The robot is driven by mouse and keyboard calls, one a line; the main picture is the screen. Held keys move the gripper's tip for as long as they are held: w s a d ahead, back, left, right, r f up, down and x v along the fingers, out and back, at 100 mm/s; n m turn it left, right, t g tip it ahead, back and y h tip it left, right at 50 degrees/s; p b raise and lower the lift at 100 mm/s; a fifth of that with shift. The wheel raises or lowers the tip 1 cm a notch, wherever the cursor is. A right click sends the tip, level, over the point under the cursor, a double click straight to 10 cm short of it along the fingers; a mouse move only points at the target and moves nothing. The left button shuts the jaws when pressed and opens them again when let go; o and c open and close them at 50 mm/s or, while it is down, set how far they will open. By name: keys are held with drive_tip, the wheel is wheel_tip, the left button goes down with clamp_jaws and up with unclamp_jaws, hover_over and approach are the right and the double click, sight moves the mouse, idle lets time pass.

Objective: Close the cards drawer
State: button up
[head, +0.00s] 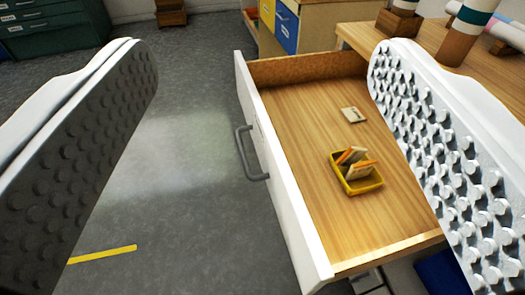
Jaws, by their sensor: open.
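A drawer stands pulled open, with a white front panel (284,185) and a light wooden floor (310,140). A grey bar handle (247,155) is fixed on its front. Inside lie a small yellow tray (362,187) holding orange and cream card-like pieces, and a small pale card (353,115). The drawer's label is too small to read. My gripper (265,75) is open and empty, with its studded finger pads wide apart at the left and right of the view. The drawer front and handle show between the fingers. The right finger hides part of the drawer's right side.
A wooden tabletop (460,65) with a wooden box (398,23) and rolls on it is at the upper right. A cabinet with blue and yellow drawers (286,28) stands behind. A green cabinet (55,35) is at the upper left. Grey floor (180,150) left of the drawer is clear, with a yellow strip (102,254).

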drive_tip(key=c, duration=0.4)
drive_tip(key=shift+w+a+f, duration=0.15)
drive_tip(key=shift+w+f, duration=0.05)
drive_tip(key=shift+w, duration=0.2)
drive_tip(key=c, duration=0.3)
drive_tip(key=w+f+n+g, duration=0.1)
drive_tip(key=w+a+f+n+g, duration=0.1)
drive_tip(key=w, duration=0.1)
drive_tip(key=w+f+n+g, duration=0.1)
drive_tip(key=w, duration=0.1)
drive_tip(key=shift+a+f+n+y, duration=0.2)
drive_tip(key=shift+f+n+y, duration=0.1)
clamp_jaws()
drive_tip(key=n+g+h, duration=0.9)
drive_tip(key=n+g, duration=0.3)
drive_tip(key=n, duration=0.5)
approach(259, 149)
drive_tip(key=x, duration=0.5)
drive_tip(key=shift+s+d, duration=0.15)
drive_tip(key=shift+d, duration=0.1)
